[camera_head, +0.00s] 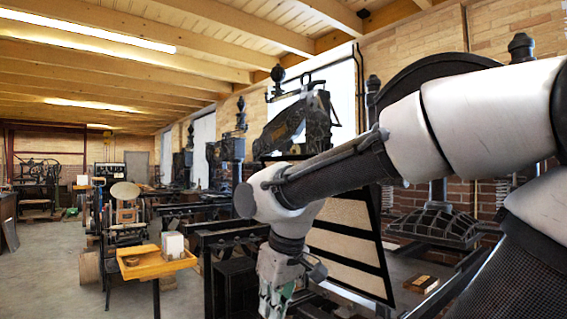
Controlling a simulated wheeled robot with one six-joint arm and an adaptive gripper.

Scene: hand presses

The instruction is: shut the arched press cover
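A large hand press stands at the right, with a black arched top piece (425,72) partly hidden behind my arm. Below it hangs a dark ribbed platen (437,225). A tilted black-framed panel with beige fields (345,243) stands raised beside the press, behind my forearm and wrist; its upper part is partly covered. I cannot tell for certain which of these parts is the arched cover. My gripper (276,301) points down at the bottom edge, in front and left of the panel's lower part. Its fingertips are cut off by the frame, and I see no contact with the panel.
A small wooden table (155,264) with white blocks stands left of my gripper. Several more dark presses line the brick wall towards the back. A small wooden block (421,284) lies low at the right. The grey floor (45,275) at the left is open.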

